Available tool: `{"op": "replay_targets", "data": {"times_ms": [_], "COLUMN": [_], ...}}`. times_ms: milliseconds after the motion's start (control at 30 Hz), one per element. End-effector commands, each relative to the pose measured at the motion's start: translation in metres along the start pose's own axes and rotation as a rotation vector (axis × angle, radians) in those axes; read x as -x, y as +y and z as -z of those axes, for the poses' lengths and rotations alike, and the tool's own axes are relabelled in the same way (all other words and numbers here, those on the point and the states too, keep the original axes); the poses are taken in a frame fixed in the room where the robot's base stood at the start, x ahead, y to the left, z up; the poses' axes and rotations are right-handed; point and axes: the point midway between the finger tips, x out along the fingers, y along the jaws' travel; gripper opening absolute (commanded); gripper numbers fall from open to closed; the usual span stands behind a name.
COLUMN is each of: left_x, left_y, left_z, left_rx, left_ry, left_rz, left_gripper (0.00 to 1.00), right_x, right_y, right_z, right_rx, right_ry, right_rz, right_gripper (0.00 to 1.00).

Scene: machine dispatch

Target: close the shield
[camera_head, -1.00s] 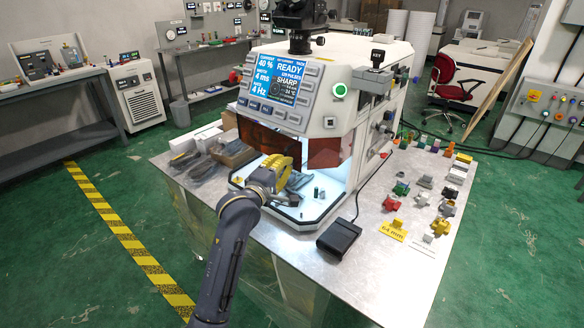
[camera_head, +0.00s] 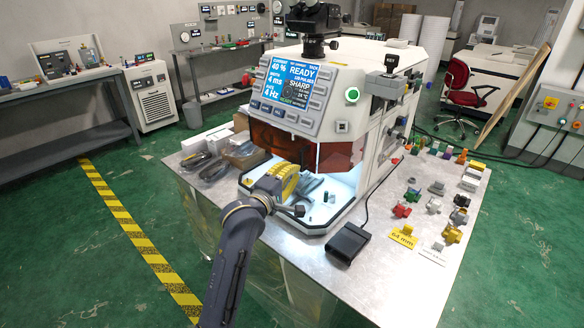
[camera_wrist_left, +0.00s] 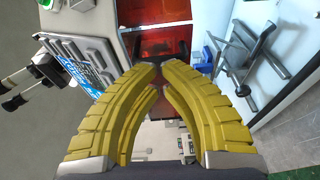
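The shield, an orange-red see-through panel (camera_head: 282,142), hangs across the upper front of the white machine (camera_head: 375,130). Below it the lit work chamber shows open space above its floor. In the left wrist view the shield (camera_wrist_left: 166,42) is straight ahead, with a dark piece at its lower edge. My left gripper (camera_head: 288,178) has yellow ribbed fingers and is at the chamber front, under the shield. In the left wrist view its fingertips (camera_wrist_left: 160,72) nearly meet beside the dark piece. I cannot tell whether they grip it. My right gripper is not in view.
A black pedal box (camera_head: 348,243) stands on the metal table (camera_head: 385,285), right of the chamber. Small coloured parts and a yellow "64 mm" label (camera_head: 402,238) lie further right. Bagged items (camera_head: 205,166) and a cardboard box (camera_head: 243,153) lie left of the machine.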

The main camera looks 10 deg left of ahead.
Motion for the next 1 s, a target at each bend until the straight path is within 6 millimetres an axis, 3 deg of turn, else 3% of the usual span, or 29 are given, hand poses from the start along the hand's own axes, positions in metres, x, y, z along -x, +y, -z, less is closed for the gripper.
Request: {"op": "replay_targets", "data": {"times_ms": [400,800,900,1000], "left_x": [0.056,0.078,0.082,0.095], "left_y": [0.001,0.001,-0.008,-0.035], "left_z": [-0.051,-0.07,-0.069,-0.063], "left_rx": [0.002,-0.003,-0.042,-0.168], "left_ry": [-0.005,-0.003,0.003,0.019], "left_rz": [0.0,0.001,0.023,0.09], "left_gripper": [0.0,0.0,0.0,0.0], "right_x": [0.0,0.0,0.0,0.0], "right_y": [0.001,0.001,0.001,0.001], "right_z": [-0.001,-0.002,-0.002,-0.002], "right_rx": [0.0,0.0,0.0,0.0], "right_ry": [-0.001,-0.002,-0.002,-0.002], "right_rz": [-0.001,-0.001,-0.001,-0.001], "right_gripper": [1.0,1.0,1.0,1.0]}}
